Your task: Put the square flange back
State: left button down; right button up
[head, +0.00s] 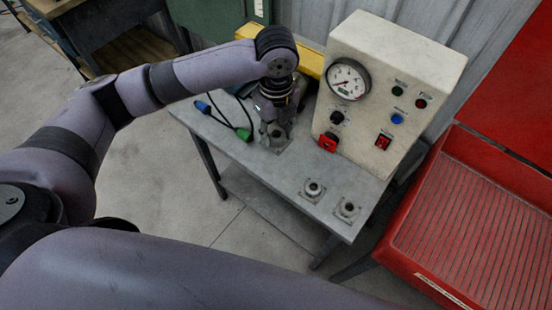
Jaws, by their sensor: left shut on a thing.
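My left gripper (277,127) points down over the back left part of the grey table (262,172). It is shut on a grey metal flange (275,143) with a flat, square-looking base. The fingers hide part of this flange. I cannot tell whether its base touches the tabletop. Two more flanges are on the table near its front right: one rounder (313,188) and one with a square-looking plate (347,210). My right gripper is not in view.
A cream control box (388,90) with a gauge and knobs stands at the table's back right. A cable with blue (202,106) and green (244,135) ends lies left of the gripper. A red ribbed machine (480,215) stands at right. The table's front middle is clear.

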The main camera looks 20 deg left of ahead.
pick_arm(q)
notch_tip(320, 180, down, 8)
jog(key=shift+p, duration=0.4)
jog(key=shift+f, duration=2.7)
jog(key=shift+f, duration=0.1)
jog(key=c, duration=1.1)
grip_release()
jog(key=shift+o, duration=0.2)
notch_tip(320, 180, up, 12)
jog(key=shift+r+b, duration=0.15)
jog(key=shift+b, duration=0.55)
